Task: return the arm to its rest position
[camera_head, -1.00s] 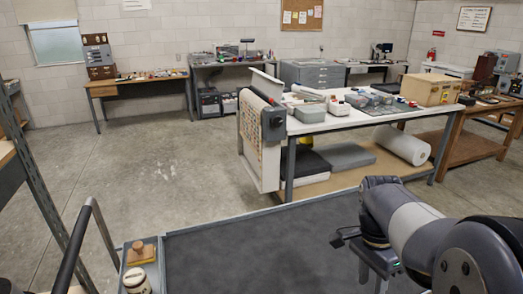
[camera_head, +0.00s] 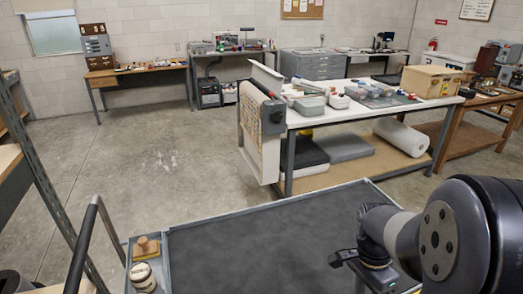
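My arm is folded at the lower right of the head view, over the right part of a dark-topped cart. My gripper (camera_head: 372,286) hangs below the wrist near the bottom edge of the view. Its fingertips are cut off by the frame, so I cannot tell whether it is open or shut. I see nothing held in the part that shows.
The dark cart top (camera_head: 270,240) is bare where visible. A side tray at its left holds a wooden-handled block (camera_head: 146,249) and a jar (camera_head: 142,278). A white-topped table (camera_head: 330,116) with boxes stands beyond. Open concrete floor (camera_head: 150,165) lies left.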

